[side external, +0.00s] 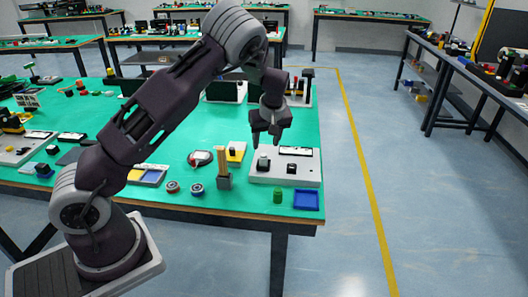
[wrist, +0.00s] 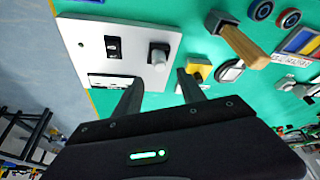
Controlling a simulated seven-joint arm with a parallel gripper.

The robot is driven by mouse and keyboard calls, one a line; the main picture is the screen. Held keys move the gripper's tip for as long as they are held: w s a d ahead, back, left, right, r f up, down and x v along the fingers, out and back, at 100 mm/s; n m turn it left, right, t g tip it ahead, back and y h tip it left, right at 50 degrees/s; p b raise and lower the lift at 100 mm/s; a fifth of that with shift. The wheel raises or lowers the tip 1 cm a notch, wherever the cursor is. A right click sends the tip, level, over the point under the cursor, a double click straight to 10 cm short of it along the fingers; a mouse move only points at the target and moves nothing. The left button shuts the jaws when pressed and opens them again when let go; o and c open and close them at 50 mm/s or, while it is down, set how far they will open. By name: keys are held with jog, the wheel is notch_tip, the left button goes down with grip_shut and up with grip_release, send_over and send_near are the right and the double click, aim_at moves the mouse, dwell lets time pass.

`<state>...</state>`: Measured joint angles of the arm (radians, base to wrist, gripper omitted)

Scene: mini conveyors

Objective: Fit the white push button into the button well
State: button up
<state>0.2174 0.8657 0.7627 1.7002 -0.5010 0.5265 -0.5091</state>
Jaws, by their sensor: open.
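In the side view the button (side external: 263,159) shows as a small white piece at the left of the panel (side external: 308,179). My gripper (wrist: 160,77) is open and empty; in the side view my gripper (side external: 266,143) hangs pointing down just above the button, apart from it. I cannot make out the button well clearly; the button's foot is too small to tell whether it sits in one.
The panel also carries a black switch (wrist: 113,47) and a display plate (wrist: 110,80). The green table (side external: 235,205) ends just right of the panel.

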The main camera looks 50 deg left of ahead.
jog(key=s+d+r+m+t+h, duration=0.1)
jog(key=s+d+r+m+h, duration=0.2)
jog(key=s+d+r, duration=0.55)
jog(key=s+d+r+m+t+h, duration=0.1)
jog(key=s+d+r+m+h, duration=0.15)
jog(key=s+d+r, duration=0.6)
jog(key=s+d+r+m+t+y, duration=0.1)
jog(key=s+m, duration=0.7)
jog(key=s, duration=0.8)
notch_tip(320, 180, up, 2)
jog(key=shift+d+t, duration=0.4)
jog(key=shift+d, duration=0.45)
